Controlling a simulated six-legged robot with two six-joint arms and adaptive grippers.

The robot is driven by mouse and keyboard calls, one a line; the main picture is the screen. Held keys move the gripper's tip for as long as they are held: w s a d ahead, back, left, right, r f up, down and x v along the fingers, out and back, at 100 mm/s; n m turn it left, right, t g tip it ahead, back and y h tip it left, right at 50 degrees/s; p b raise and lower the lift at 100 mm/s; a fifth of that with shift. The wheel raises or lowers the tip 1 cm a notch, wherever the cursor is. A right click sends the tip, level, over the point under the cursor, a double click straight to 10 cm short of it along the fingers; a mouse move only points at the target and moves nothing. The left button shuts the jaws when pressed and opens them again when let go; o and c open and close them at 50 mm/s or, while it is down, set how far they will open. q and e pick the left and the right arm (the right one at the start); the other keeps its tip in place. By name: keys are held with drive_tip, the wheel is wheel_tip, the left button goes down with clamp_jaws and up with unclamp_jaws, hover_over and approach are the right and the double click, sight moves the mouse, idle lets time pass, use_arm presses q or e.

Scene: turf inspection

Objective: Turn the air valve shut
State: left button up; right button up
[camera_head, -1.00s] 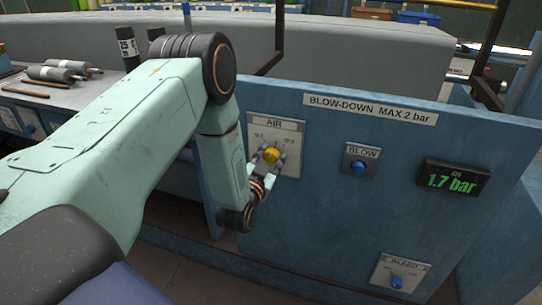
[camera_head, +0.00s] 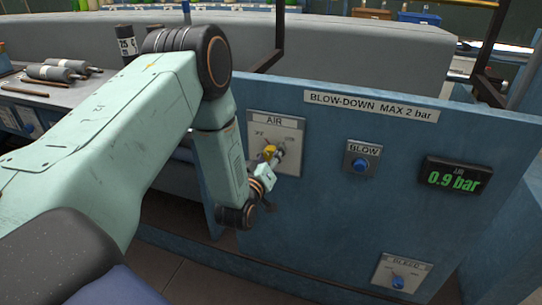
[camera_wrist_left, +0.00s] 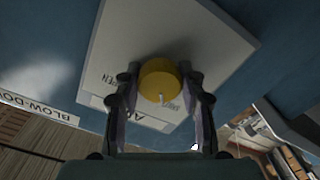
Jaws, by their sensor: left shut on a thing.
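The air valve's yellow knob (camera_head: 269,152) sits on a light plate (camera_head: 290,132) labelled AIR, on the blue blow-down panel. My left gripper (camera_head: 272,156) is shut on the knob, with its wrist below it. In the left wrist view the round yellow knob (camera_wrist_left: 159,80) lies between my two fingers (camera_wrist_left: 160,95), in front of the pale plate (camera_wrist_left: 115,50). The gripper partly hides the plate's scale marks. A display (camera_head: 455,178) to the right reads 0.9 bar in green. My right gripper does not show.
A BLOW button (camera_head: 360,165) is right of the valve. A BLEED knob (camera_head: 398,281) is low on the panel. A grey bench (camera_head: 60,95) with rollers (camera_head: 57,73) stands at the left. The panel between the controls is flat and clear.

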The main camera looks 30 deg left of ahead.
use_arm(q)
drive_tip(key=shift+n, duration=0.6)
drive_tip(key=o, duration=1.2)
drive_tip(key=v, duration=1.2)
drive_tip(key=shift+d, duration=0.1)
